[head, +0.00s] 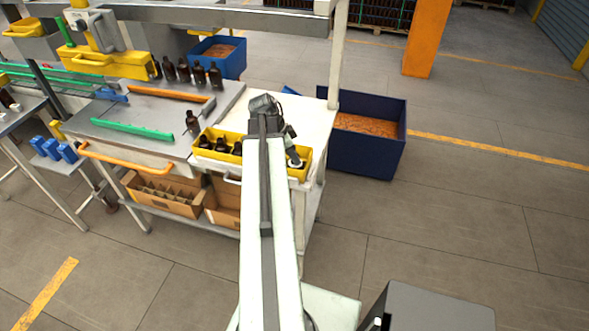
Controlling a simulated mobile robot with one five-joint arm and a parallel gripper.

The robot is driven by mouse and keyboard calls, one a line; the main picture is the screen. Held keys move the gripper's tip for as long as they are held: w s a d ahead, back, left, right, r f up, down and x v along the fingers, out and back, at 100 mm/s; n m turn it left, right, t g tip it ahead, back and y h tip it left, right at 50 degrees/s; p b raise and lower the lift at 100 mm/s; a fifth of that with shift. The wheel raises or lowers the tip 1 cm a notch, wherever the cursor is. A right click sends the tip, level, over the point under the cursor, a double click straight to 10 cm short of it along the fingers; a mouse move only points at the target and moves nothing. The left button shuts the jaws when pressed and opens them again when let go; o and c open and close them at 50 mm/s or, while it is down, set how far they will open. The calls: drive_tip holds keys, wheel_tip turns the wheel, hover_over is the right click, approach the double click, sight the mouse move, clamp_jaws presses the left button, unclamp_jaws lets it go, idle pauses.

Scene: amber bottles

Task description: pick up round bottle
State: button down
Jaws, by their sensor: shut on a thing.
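Small dark amber bottles stand in the left part of a yellow bin (226,159) on the white bench end; one of these bottles (221,145) shows clearly. My gripper (294,156) is at the right part of this bin, beyond my arm. It is shut on a dark bottle (297,164), low at the bin. My arm and gripper hide much of this bottle, so its round shape and whether it touches the bin floor cannot be told. Another dark bottle (192,122) stands alone on the grey worktop left of the bin.
Several dark bottles (199,74) stand in a row at the back of the worktop (165,115). A blue crate (372,162) of orange-brown contents is on the floor right of the bench. A white post (338,55) rises behind my gripper. Cardboard boxes (160,202) sit below.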

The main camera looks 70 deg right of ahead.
wheel_tip(320, 180, up, 10)
drive_tip(key=p, duration=1)
